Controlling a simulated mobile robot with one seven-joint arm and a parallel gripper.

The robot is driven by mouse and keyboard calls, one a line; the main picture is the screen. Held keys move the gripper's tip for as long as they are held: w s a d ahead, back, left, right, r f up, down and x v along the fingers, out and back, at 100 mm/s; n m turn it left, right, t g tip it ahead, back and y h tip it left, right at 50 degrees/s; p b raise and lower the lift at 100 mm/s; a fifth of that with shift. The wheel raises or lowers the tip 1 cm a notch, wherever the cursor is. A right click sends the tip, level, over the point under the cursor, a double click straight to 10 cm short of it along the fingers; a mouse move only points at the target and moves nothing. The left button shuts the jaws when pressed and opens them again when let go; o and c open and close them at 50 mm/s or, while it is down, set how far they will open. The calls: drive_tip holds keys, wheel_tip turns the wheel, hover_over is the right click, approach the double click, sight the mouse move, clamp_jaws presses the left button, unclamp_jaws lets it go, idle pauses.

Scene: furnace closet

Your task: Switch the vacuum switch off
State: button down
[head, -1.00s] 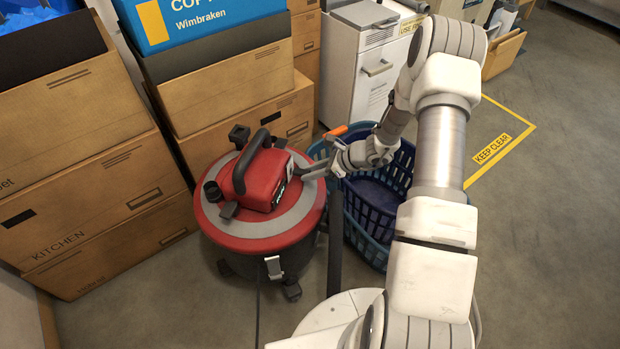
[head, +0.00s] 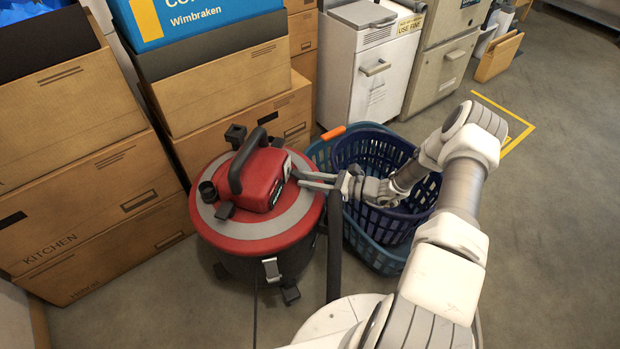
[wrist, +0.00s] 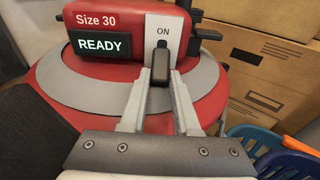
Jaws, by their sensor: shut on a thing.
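The red vacuum (head: 258,228) stands on the floor at the left of the head view, with a black handle on its red motor head (head: 262,180). In the wrist view, a pale switch plate (wrist: 178,28) marked "ON" at its top carries a black switch lever (wrist: 160,68). A display (wrist: 100,45) beside it reads "READY". My gripper (wrist: 159,82) is shut on the lever, one finger on each side of it. In the head view my gripper (head: 300,180) reaches the right side of the motor head; the lever is too small to make out there.
Nested laundry baskets (head: 375,150) stand right of the vacuum, under my wrist. Cardboard boxes (head: 95,180) are stacked behind and left. A white cabinet (head: 368,80) stands at the back. Open floor (head: 550,220) lies to the right.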

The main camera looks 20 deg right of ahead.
idle(0.4)
drive_tip(key=c, duration=0.6)
unclamp_jaws()
drive_tip(key=shift+c, duration=0.2)
drive_tip(key=p+v, duration=0.4)
drive_tip(key=v, duration=1.3)
drive_tip(key=shift+d, duration=0.2)
